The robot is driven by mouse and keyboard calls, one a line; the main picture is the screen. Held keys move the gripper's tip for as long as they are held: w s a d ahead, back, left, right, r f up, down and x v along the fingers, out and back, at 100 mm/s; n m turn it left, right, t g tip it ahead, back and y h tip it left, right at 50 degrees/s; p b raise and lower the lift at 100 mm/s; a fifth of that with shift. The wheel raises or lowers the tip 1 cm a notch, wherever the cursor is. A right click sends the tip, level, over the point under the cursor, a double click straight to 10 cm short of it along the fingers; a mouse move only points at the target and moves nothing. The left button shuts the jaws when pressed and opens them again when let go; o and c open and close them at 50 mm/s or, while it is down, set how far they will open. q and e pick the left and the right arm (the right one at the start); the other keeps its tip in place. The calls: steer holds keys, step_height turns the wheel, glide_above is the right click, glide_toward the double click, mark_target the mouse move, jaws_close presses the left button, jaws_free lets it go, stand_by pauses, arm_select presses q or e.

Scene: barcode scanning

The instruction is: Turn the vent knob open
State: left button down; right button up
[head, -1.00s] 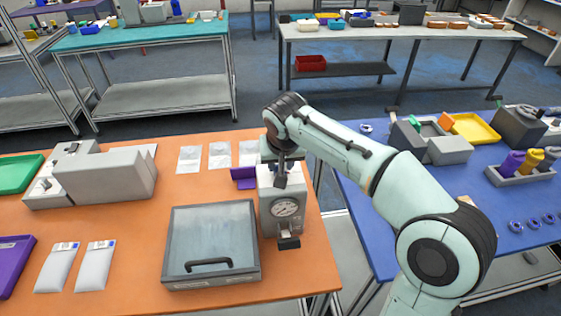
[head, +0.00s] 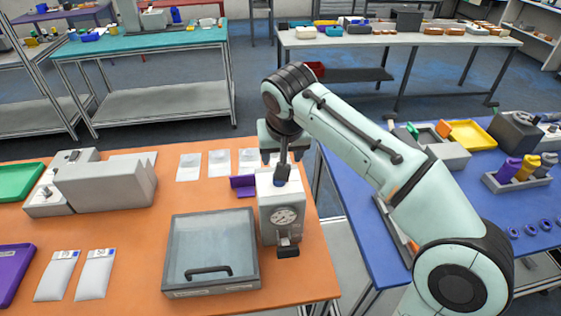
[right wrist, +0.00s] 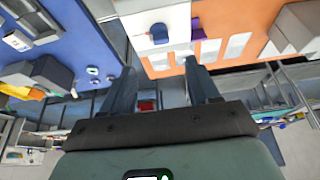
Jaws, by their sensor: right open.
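A pale box with a round dial gauge (head: 287,216) stands on the orange table, right of a clear-lidded chamber (head: 212,250). The blue vent knob (head: 282,182) is on top of this box. It also shows in the right wrist view (right wrist: 158,33). My right gripper (right wrist: 161,70) is open and empty, pointing down above the box. In the right wrist view the knob lies beyond the fingertips, roughly in line with the gap between them, and seems apart from them. The exact turn of the knob is hard to tell. My left gripper is not in view.
A small purple holder (head: 243,186) stands close left of the box. White pouches (head: 189,166) lie behind the chamber, and two more lie at front left. A grey machine (head: 105,185) is further left. A blue table (head: 360,225) stands to the right, past a gap.

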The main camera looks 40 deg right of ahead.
steer(key=shift+v, duration=1.75)
